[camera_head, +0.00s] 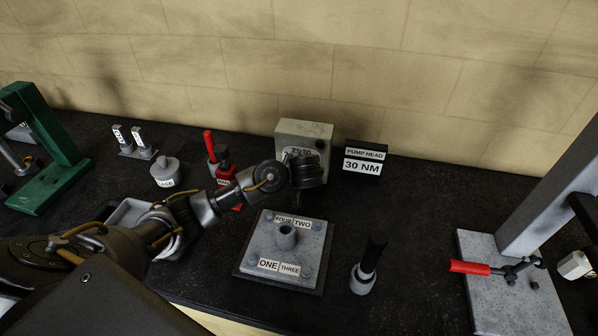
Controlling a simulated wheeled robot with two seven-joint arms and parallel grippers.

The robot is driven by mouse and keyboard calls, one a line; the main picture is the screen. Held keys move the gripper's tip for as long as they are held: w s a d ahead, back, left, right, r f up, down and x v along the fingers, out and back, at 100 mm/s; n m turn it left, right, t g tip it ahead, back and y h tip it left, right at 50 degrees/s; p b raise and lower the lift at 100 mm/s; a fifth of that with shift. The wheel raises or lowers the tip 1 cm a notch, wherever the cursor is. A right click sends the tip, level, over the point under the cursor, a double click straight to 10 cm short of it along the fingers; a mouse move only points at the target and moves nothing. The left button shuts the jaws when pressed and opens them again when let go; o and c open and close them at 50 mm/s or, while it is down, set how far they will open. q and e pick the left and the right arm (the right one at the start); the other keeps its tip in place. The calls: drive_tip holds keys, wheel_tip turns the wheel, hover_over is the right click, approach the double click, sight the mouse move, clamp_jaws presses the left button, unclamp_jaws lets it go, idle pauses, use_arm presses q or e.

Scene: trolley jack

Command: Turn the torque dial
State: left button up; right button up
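A pale grey box (305,129) stands at the back of the bench, against the wall side. Its front carries a light face with dark numbers (301,152), too small to read surely. My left arm reaches in from the left, and its dark end with the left gripper (306,172) is in front of the lower part of this face. The dial's knob is hidden behind it, so contact cannot be told. The fingers are not clearly visible. A black sign (362,158) beside the box reads "PUMP HEAD" and "30 NM". My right gripper is out of view.
A grey plate (262,246) labelled ONE to FOUR with a central post lies below the gripper. A black-handled tool (371,256) stands right of it. A red-handled lever fixture (469,267) is at right. Red tool (211,146) and grey weight (165,172) stand left.

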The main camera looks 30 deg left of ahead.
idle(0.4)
use_arm(q)
drive_tip(key=o, duration=1)
drive_tip(key=shift+c, duration=0.2)
drive_tip(key=b+v, duration=0.2)
drive_tip(key=v, duration=0.8)
drive_tip(key=shift+s+d+r, duration=0.2)
drive_tip(key=shift+s+r, duration=0.05)
